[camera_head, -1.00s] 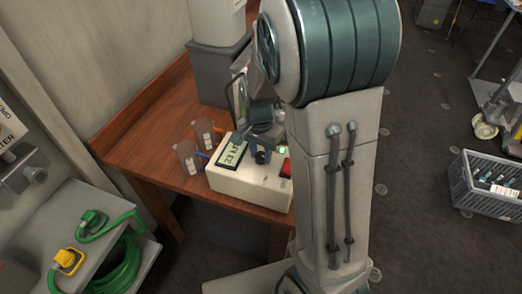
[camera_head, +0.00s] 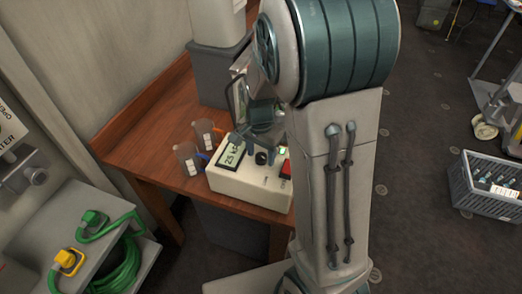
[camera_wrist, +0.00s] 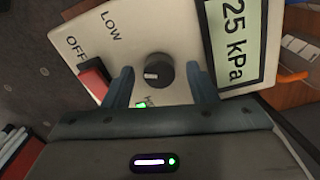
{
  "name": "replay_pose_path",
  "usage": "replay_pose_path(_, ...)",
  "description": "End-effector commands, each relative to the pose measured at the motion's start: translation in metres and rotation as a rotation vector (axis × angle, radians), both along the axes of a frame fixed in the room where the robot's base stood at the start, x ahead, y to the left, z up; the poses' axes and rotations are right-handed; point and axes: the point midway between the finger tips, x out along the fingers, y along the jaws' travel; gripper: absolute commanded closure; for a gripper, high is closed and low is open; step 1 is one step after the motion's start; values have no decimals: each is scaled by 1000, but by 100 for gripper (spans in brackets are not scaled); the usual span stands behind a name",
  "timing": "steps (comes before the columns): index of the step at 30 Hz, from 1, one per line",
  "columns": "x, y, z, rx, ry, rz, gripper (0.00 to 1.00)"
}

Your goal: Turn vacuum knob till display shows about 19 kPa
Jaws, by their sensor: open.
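The black vacuum knob (camera_wrist: 158,71) sits on the cream face of the vacuum unit (camera_wrist: 85,28). Its white mark shows on the knob's front. The display (camera_wrist: 236,45) reads 25 kPa in the wrist view. My gripper (camera_wrist: 160,78) is open, with one blue-grey finger on each side of the knob and a gap to it on both sides. In the head view the unit (camera_head: 228,184) stands on the wooden table, with the knob (camera_head: 261,158) right of the display (camera_head: 230,154). My gripper (camera_head: 266,142) is above and behind the knob there, partly hidden by my arm.
A red switch (camera_wrist: 94,80) and a lit green indicator (camera_wrist: 141,104) are close to the knob. LOW and OFF are printed on the unit. Two clear cups (camera_head: 187,158) stand left of it on the wooden table (camera_head: 155,125). A grey crate (camera_head: 490,185) is on the floor.

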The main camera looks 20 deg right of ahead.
Motion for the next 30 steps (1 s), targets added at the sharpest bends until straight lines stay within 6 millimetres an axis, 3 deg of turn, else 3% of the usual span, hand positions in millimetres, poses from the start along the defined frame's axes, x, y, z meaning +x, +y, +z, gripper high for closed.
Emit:
replay_pose_path(7, 1, 1, 22, 1, -4, 1, 48)
replay_pose_path(21, 3, 2, 120, 0, -4, 0, 48)
replay_pose_path(30, 2, 2, 138, 0, 0, 0, 48)
